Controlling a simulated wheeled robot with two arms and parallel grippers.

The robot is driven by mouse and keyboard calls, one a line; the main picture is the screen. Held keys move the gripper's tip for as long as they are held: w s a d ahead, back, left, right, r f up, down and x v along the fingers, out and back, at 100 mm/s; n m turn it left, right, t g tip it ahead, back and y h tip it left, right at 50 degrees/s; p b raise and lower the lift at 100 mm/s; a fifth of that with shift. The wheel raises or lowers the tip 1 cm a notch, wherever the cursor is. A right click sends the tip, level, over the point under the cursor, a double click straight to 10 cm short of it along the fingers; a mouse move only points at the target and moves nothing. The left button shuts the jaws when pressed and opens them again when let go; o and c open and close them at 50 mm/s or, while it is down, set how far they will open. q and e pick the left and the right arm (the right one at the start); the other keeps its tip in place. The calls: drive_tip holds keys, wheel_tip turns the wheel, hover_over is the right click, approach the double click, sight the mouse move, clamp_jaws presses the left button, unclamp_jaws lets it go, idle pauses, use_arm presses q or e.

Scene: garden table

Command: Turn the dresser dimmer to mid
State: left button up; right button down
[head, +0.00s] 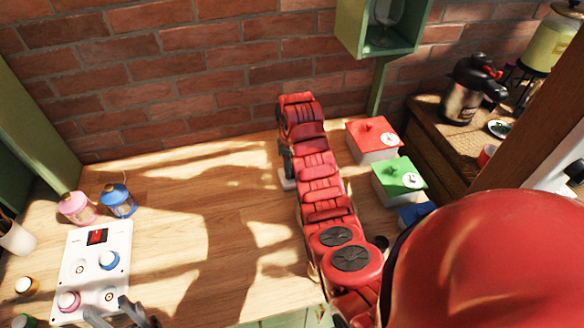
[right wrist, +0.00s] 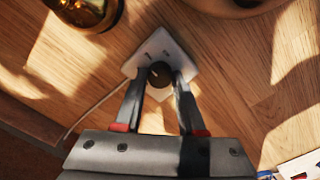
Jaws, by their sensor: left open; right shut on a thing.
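In the right wrist view a dark round knob (right wrist: 159,75) sits on a small white plate (right wrist: 172,44) with a cord, which looks like the dimmer. Small dark marks show on the plate; I cannot read the knob's setting. My right gripper (right wrist: 158,80) is shut on the knob, one finger on each side. In the head view my red right arm reaches toward the wall and hides most of the dimmer; a bit of its white plate (head: 287,184) shows beside the dark right gripper (head: 287,160). My left gripper (head: 122,318) is open and empty at the bottom edge.
A white panel (head: 113,240) with a red switch and coloured knobs lies left, near pink (head: 77,207) and blue (head: 117,200) lanterns. Red (head: 372,139) and green (head: 399,180) lidded boxes stand right of my arm. The tabletop between panel and right arm is clear.

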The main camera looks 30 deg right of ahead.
drive_tip(key=shift+m, duration=0.3)
drive_tip(key=c, duration=0.5)
unclamp_jaws()
wheel_tip(320, 180, up, 6)
drive_tip(key=p, duration=0.4)
drive_tip(key=shift+r, duration=0.25)
wheel_tip(320, 180, up, 11)
drive_tip(key=shift+p, duration=0.45)
drive_tip(key=shift+f, duration=0.15)
